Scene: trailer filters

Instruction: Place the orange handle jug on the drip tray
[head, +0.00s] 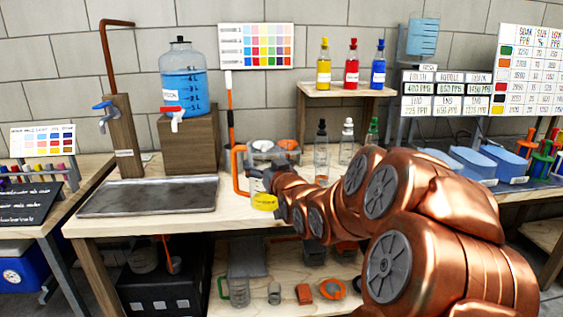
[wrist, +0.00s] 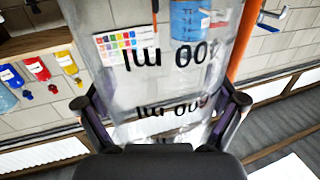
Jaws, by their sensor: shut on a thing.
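The clear jug (head: 263,150) with its orange handle (head: 237,172) is upright over the bench, right of the drip tray. In the wrist view the jug (wrist: 150,85) fills the middle with black ml marks, and its orange handle (wrist: 247,42) is at the right. My gripper (head: 262,178) is shut on the jug's body, one finger on each side; the gripper (wrist: 160,106) also shows in the wrist view. The drip tray (head: 150,197) is a flat, empty grey metal tray on the bench's left part. My arm hides part of the jug.
A tap on a wooden post (head: 122,135) and a blue water dispenser (head: 184,80) on a wooden block (head: 188,143) stand behind the tray. A yellow round item (head: 265,202) is below the jug. Bottles (head: 321,150) stand to the right. The tray's surface is clear.

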